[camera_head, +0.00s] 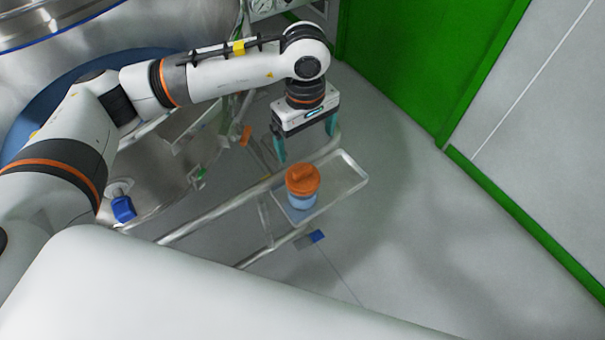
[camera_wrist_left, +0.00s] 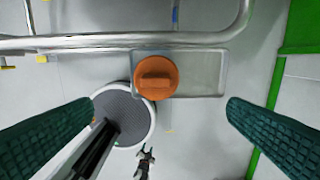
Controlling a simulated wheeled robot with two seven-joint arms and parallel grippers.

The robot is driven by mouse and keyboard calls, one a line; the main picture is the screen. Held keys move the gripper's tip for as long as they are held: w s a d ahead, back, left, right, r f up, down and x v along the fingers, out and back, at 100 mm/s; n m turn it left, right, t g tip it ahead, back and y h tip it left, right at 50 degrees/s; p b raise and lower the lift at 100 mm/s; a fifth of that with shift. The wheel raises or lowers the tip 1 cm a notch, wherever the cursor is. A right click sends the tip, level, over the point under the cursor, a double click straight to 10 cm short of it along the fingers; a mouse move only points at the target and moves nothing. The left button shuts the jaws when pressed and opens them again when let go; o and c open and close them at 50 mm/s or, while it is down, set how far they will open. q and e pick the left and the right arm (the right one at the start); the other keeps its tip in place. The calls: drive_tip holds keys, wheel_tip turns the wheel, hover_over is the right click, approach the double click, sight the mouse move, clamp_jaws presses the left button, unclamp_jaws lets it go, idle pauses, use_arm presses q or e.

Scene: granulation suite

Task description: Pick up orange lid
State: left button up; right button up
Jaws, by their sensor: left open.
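The orange lid (camera_head: 302,178) sits on a blue-and-clear container (camera_head: 301,201) on a small metal tray (camera_head: 350,184). The lid is round with a raised bar grip on top. In the left wrist view the lid (camera_wrist_left: 156,77) shows from above, in the upper middle, on the left part of the tray (camera_wrist_left: 205,73). My left gripper (camera_head: 306,143) is open and empty, with teal fingers pointing down, just behind and above the lid in the head view. In the wrist view its fingers (camera_wrist_left: 160,130) stand wide apart, below the lid in the picture.
A metal rail (camera_head: 215,211) runs along the tray. A large steel vessel (camera_head: 165,35) stands at the left. Green panels (camera_head: 430,60) and a grey wall are at the right. The floor (camera_head: 420,230) right of the tray is clear.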

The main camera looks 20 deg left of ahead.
sight(303, 169)
use_arm(q)
drive_tip(key=f, duration=0.3)
drive_tip(key=f+p, duration=0.1)
drive_tip(key=f, duration=0.2)
drive_tip(key=shift+a+f, duration=0.2)
drive_tip(key=shift+f, duration=0.1)
wheel_tip(303, 169, down, 4)
drive_tip(key=shift+s+a+f+p, duration=0.1)
drive_tip(key=shift+p, duration=0.9)
drive_tip(key=shift+f, duration=0.55)
drive_tip(key=c, duration=1.1)
